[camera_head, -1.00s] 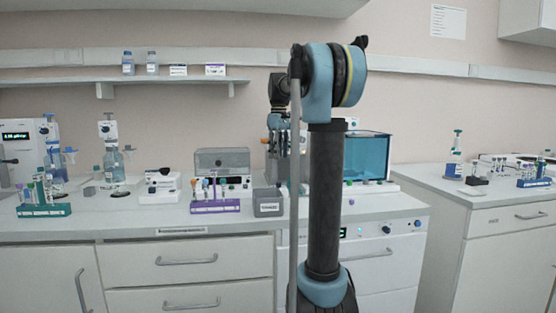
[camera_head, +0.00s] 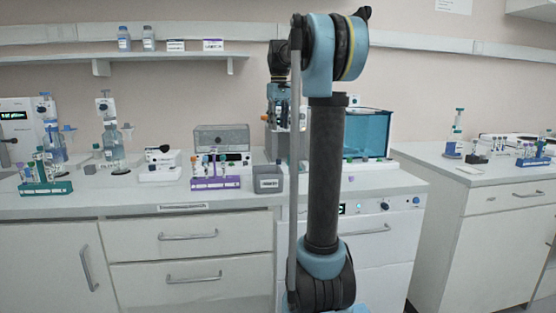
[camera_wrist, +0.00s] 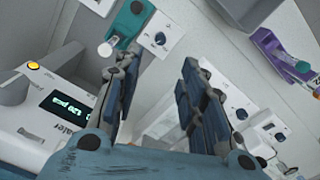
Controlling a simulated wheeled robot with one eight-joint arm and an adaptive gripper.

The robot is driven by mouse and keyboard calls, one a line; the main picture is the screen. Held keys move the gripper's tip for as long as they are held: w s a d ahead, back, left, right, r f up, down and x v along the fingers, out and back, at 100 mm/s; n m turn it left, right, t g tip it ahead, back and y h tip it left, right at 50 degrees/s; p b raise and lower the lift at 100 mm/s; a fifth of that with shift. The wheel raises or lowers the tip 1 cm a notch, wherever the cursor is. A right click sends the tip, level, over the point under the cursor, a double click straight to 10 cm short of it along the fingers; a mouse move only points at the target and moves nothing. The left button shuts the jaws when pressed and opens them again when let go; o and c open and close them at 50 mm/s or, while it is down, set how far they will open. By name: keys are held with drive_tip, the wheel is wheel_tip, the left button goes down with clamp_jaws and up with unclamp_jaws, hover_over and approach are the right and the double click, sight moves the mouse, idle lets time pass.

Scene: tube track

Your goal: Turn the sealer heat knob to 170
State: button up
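In the wrist view a white device labelled as a sealer (camera_wrist: 45,110) lies at the left, with an orange button and a lit green display (camera_wrist: 68,104) that seems to read 120. A blue knob (camera_wrist: 160,38) sits on a white panel near the top centre; I cannot tell whether it is the heat knob. Another dark blue knob (camera_wrist: 242,113) sits right of the fingers. My gripper (camera_wrist: 160,64) is open and empty, its fingers apart, with neither knob between its pads. In the head view my arm hides the gripper and the sealer.
In the head view a purple tube rack (camera_head: 215,184) and a grey box (camera_head: 268,180) stand on the bench left of my arm. A blue-walled chamber (camera_head: 367,135) stands behind it on the right. A teal rack (camera_head: 45,188) is at far left.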

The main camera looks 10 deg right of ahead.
sight(279, 162)
wheel_tip(279, 162, down, 14)
drive_tip(key=shift+f, duration=0.25)
idle(0.3)
clamp_jaws()
